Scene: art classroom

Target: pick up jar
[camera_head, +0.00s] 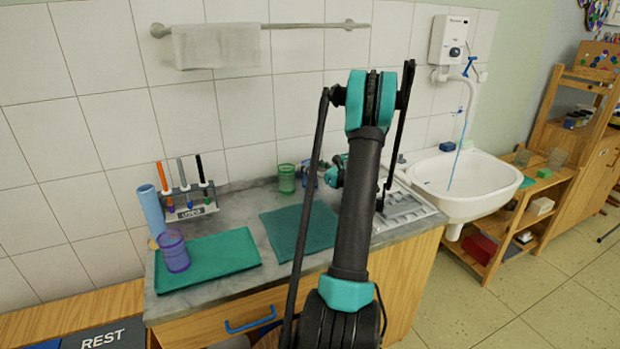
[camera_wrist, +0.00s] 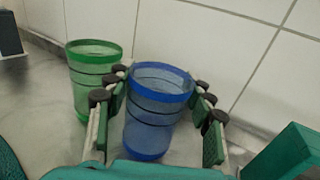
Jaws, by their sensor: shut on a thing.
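A translucent blue jar (camera_wrist: 155,115) stands upright between the two fingers of my gripper (camera_wrist: 160,95) in the wrist view. The fingers are shut on its sides. In the head view the blue jar (camera_head: 309,175) shows only in part beside my gripper (camera_head: 320,174), near the wall; my arm hides much of this area. A green jar (camera_wrist: 92,88) stands just left of the left finger, and also shows in the head view (camera_head: 287,179). A purple jar (camera_head: 174,252) stands on the green tray at the left of the counter.
The grey counter (camera_head: 268,277) holds a green tray (camera_head: 225,250), a flat teal mat (camera_head: 285,232), and a rack with brushes (camera_head: 190,205) beside a blue cylinder (camera_head: 151,209). The tiled wall (camera_head: 240,110) is close behind the jars. A white sink (camera_head: 470,180) is at the right.

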